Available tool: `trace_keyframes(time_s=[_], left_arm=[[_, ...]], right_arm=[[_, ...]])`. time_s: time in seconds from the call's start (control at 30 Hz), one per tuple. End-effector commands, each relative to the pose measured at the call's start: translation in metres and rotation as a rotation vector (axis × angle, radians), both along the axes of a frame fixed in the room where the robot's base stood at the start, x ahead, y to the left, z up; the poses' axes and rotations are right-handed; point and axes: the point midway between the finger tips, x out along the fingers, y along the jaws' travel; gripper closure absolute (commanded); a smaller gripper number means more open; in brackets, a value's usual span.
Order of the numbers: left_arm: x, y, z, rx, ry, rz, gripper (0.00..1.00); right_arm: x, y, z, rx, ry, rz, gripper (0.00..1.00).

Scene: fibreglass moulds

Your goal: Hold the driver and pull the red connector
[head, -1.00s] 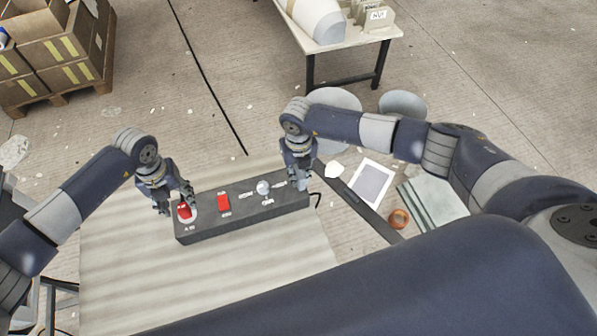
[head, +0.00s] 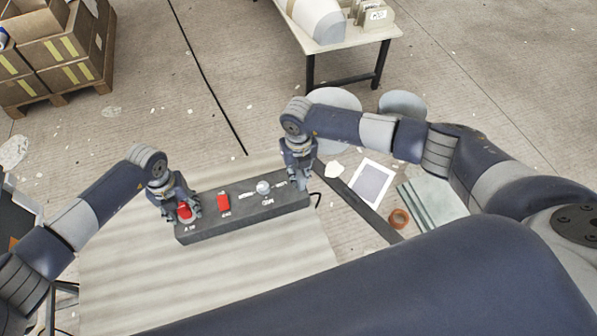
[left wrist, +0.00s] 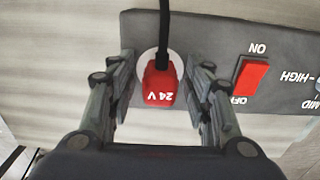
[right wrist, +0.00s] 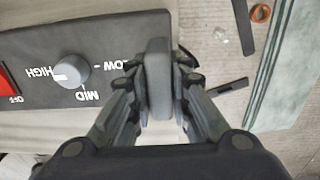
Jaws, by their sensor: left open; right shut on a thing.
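The driver is a long dark grey box (head: 240,222) on the bench, with a red ON/OFF switch (left wrist: 251,80) and a round knob (right wrist: 70,71) marked LOW, MID and HIGH. The red connector (left wrist: 160,86), marked 24 V, sits in a pale round socket at the box's left end, with a black cable running from it. My left gripper (left wrist: 163,92) is open, its fingers on either side of the connector with gaps showing. My right gripper (right wrist: 158,85) is shut on the driver's right end, with a rounded grey end piece between its fingers.
The pale corrugated bench top (head: 130,270) is bare in front of the driver. To the right lie a dark bar (head: 358,205), a framed sheet (head: 372,184), an orange tape roll (head: 399,218) and greenish panels (head: 435,203). A table (head: 350,38) stands at the back.

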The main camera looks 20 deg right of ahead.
Motion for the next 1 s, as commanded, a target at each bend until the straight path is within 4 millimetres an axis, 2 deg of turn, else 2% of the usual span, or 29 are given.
trace_keyframes(time_s=[0.57, 0.6, 0.8, 1.0], left_arm=[[0.0002, 0.0001, 0.0004, 0.000, 0.000, 0.000, 0.53], [0.0002, 0.0001, 0.0004, 0.000, 0.000, 0.000, 0.58], [0.0001, 0.0001, 0.0003, 0.000, 0.000, 0.000, 1.00], [0.0003, 0.0001, 0.0015, 0.000, -0.001, 0.000, 1.00]], right_arm=[[0.0007, -0.0001, 0.0006, 0.000, -0.002, 0.000, 1.00], [0.0008, -0.0001, 0.0007, 0.000, -0.002, 0.000, 1.00], [0.0008, -0.0001, 0.0007, 0.000, -0.002, 0.000, 1.00], [0.0008, -0.0001, 0.0007, 0.000, -0.002, 0.000, 1.00]])
